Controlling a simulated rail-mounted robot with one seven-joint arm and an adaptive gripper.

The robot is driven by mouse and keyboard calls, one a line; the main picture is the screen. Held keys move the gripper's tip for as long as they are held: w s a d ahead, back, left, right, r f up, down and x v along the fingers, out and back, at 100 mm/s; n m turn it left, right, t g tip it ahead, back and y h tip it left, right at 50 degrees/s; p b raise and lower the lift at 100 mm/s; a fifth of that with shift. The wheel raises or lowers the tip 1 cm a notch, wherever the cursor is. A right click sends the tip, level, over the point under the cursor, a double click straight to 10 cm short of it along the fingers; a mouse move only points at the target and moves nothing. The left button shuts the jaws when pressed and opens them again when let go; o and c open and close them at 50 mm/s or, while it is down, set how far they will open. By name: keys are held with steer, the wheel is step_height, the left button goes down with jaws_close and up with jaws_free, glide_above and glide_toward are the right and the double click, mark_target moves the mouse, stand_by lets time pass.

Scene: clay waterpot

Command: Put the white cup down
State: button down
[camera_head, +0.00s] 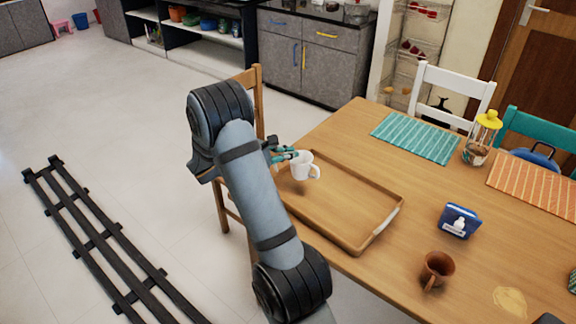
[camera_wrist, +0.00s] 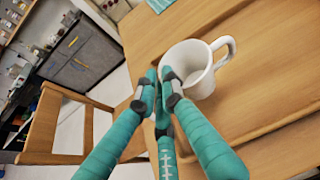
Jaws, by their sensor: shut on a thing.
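The white cup (camera_head: 303,166) is upright at the far left end of the wooden tray (camera_head: 352,243) in the head view. I cannot tell whether its base touches the tray. My gripper (camera_head: 288,155), with teal fingers, is shut on the cup from its left side. In the wrist view the cup (camera_wrist: 188,62) has its open mouth facing up and its handle to the right, away from my fingers. The fingertips (camera_wrist: 165,82) pinch the cup's near left wall. Part of the tray is hidden behind my arm.
A wooden chair (camera_head: 258,105) stands close behind my arm. Most of the tray is clear.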

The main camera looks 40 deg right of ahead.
steer(key=shift+w+f, duration=0.2)
steer(key=shift+f, duration=1.9)
steer(key=shift+f+b, duration=0.15)
steer(key=shift+b, duration=0.25)
steer(key=c, duration=1.9)
jaws_free()
steer(key=shift+o, duration=0.2)
steer(key=shift+a+r, duration=0.15)
steer(key=shift+r, duration=0.1)
steer(key=p+v, duration=0.1)
steer(key=v, duration=1)
steer(key=shift+a+r, duration=0.15)
steer(key=shift+a, duration=0.2)
